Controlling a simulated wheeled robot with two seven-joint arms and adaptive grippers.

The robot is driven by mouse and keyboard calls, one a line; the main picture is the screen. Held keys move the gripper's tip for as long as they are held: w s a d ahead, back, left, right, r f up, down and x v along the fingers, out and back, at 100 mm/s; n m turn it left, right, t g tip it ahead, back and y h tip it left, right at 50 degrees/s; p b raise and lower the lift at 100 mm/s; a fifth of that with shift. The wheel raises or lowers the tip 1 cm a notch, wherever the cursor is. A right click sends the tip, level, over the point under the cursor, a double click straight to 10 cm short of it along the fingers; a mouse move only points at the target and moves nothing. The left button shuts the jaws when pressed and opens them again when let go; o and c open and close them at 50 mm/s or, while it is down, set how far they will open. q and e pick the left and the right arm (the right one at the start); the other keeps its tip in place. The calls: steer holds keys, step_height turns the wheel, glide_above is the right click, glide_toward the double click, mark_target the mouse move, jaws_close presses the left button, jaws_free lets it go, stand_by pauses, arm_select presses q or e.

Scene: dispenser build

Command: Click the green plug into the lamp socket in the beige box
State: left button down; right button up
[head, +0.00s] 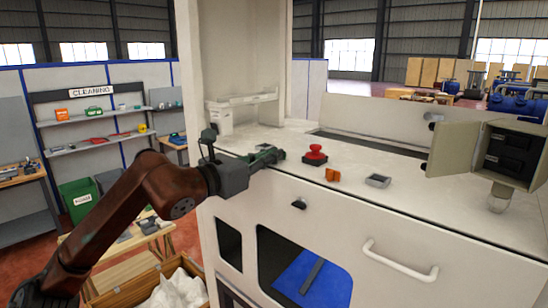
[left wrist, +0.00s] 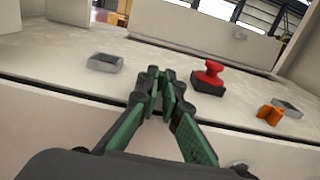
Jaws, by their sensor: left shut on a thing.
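My left gripper (head: 268,157) reaches over the white counter from the left, just left of the red button. In the left wrist view its green-and-black fingers (left wrist: 162,92) are closed together on a small green piece, which appears to be the green plug (left wrist: 168,93). The fingers mostly hide the plug, and its green is hard to tell from theirs. The beige box (head: 512,150) stands at the right of the head view with its door open to the left. Dark slots (head: 508,152) show inside. A clear lamp (head: 497,200) hangs beneath the box. My right gripper is out of view.
A red button (head: 316,152) on a dark base stands close to the right of the gripper. An orange piece (head: 333,175) and a grey square fitting (head: 378,181) lie further right. Another grey fitting (left wrist: 105,63) shows in the left wrist view. The counter before the box is clear.

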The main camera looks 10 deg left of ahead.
arm_select(q)
steer(key=shift+r+p, duration=0.45)
steer(key=shift+r, duration=1.05)
steer(key=shift+b+v, duration=1.05)
steer(key=shift+v, duration=0.55)
steer(key=shift+b+v, duration=0.65)
steer(key=shift+v, duration=0.75)
